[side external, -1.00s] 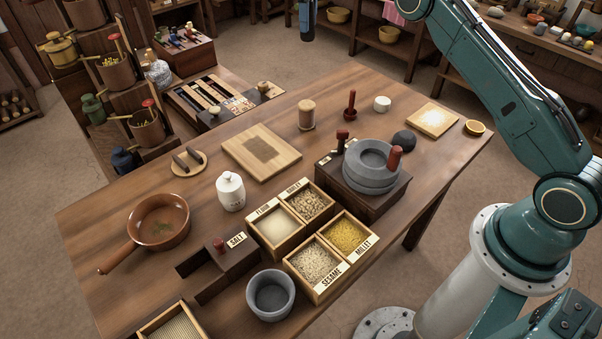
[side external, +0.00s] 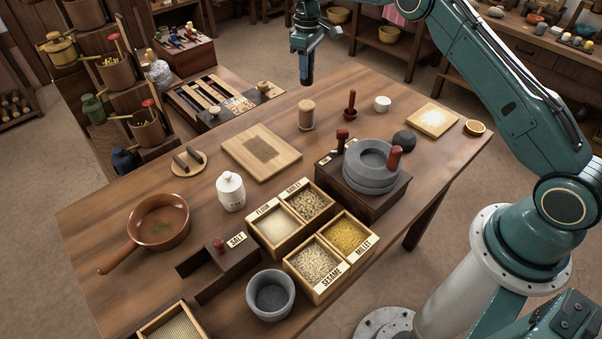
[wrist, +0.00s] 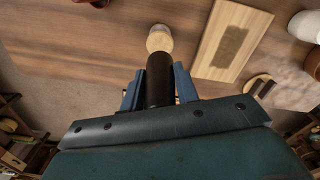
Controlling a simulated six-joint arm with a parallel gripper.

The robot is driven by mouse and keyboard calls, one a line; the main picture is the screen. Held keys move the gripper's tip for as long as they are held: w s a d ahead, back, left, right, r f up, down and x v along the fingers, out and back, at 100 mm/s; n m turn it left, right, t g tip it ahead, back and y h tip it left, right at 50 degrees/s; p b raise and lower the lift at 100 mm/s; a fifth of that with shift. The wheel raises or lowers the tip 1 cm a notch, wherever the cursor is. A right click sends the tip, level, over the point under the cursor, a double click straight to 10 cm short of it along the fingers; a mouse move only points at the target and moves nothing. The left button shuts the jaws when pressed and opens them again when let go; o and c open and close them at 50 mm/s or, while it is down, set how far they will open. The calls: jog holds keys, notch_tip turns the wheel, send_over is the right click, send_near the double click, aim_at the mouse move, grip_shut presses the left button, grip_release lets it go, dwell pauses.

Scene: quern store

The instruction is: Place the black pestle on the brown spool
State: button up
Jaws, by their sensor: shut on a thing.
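My gripper (side external: 308,52) is shut on the black pestle (side external: 307,74), which hangs upright over the far side of the table. In the wrist view the dark pestle (wrist: 159,82) sits between my two blue fingers. The brown spool (side external: 306,115) stands upright on the table, with a pale top. In the side view the pestle's lower end is above the spool in the picture, with a gap between. In the wrist view the spool's pale round end (wrist: 159,39) lies just beyond the pestle's tip; I cannot tell the exact distance.
A wooden board (side external: 261,153) lies left of the spool. A red pestle (side external: 350,103) and a white cup (side external: 382,103) stand to its right. The stone quern (side external: 371,178) is nearer, beside grain boxes (side external: 316,265). The table around the spool is clear.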

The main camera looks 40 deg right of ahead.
jog(key=shift+f, duration=0.5)
jog(key=shift+f, duration=2.85)
jog(key=shift+f, duration=0.1)
jog(key=o, duration=1)
notch_tip(320, 180, up, 11)
jog(key=shift+r, duration=0.65)
